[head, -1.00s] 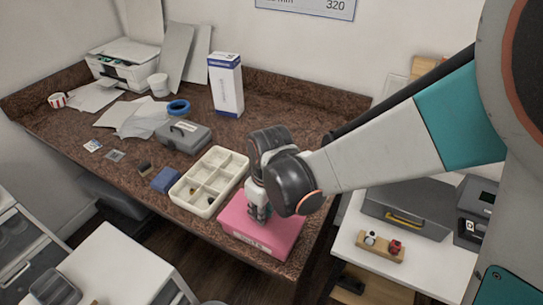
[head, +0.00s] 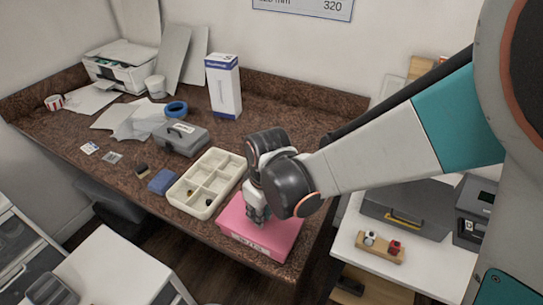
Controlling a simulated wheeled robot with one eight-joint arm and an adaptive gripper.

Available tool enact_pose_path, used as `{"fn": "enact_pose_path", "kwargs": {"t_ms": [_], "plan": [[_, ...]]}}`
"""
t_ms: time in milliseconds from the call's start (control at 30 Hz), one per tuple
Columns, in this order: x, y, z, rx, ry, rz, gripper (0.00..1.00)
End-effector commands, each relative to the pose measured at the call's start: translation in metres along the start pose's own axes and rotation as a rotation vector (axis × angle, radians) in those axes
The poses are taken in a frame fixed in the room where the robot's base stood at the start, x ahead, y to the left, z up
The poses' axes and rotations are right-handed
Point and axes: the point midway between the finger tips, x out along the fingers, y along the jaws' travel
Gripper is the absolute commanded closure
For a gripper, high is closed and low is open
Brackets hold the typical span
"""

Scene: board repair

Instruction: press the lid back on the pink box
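The pink box (head: 272,238) sits at the front right corner of the brown countertop, with a pale label on its front side. Its pink top looks flat and in place, but I cannot tell whether the lid is fully seated. My gripper (head: 258,217) points down onto the top of the box, at or very near its surface. The fingers are small and partly hidden by the wrist, so I cannot tell whether they are open or shut.
A cream compartment tray (head: 179,204) stands just left of the box. A blue block (head: 162,181), a grey case (head: 182,138) and a white-blue carton (head: 224,86) stand farther left and back. A white side table (head: 350,240) is at the right.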

Motion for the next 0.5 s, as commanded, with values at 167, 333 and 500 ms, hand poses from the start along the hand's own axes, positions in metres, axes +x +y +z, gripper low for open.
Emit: {"fn": "enact_pose_path", "kwargs": {"t_ms": [167,333,500], "plan": [[0.0029,0.0,0.0005,0.0,0.0,0.0,0.99],[0.0052,0.0,0.0008,0.0,0.0,0.0,0.99],[0.0075,0.0,0.001,0.0,0.0,0.0,0.99]]}}
